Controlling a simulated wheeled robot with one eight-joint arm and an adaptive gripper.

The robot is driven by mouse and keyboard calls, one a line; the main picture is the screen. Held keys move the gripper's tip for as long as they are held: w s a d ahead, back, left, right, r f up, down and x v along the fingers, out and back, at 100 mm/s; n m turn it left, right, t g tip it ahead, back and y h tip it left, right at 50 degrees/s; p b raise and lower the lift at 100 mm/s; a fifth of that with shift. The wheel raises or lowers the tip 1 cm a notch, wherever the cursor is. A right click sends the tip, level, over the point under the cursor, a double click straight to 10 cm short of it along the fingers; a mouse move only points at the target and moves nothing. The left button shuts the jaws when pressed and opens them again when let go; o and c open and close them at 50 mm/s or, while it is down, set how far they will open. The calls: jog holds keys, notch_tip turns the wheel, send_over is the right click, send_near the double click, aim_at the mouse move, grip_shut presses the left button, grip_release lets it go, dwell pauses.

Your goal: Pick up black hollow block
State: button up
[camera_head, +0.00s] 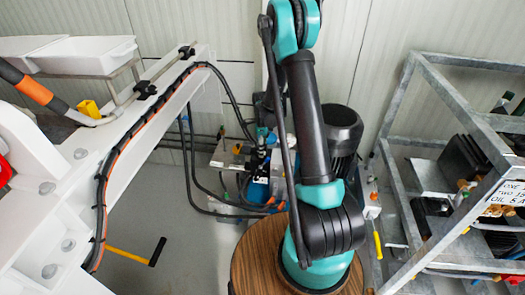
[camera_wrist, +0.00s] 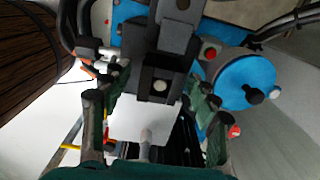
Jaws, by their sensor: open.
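The black hollow block (camera_wrist: 162,72) shows in the upper middle of the wrist view, with a square face and a round hole that looks pale inside. My gripper (camera_wrist: 158,84) is open, with one finger on each side of the block in the picture. I cannot tell how far the block lies beyond the fingertips, and no contact is clear. In the head view my arm reaches over toward the pump area, and the gripper and block are hidden or too small to make out.
A blue round-ended machine part (camera_wrist: 247,82) with a black knob is close on the right in the wrist view. In the head view, a white beam with hoses (camera_head: 150,120) stands left, a dark motor (camera_head: 342,128) behind my arm, and a metal rack (camera_head: 400,190) right.

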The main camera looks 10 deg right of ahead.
jog(key=c, duration=1.4)
jog(key=shift+r, duration=0.15)
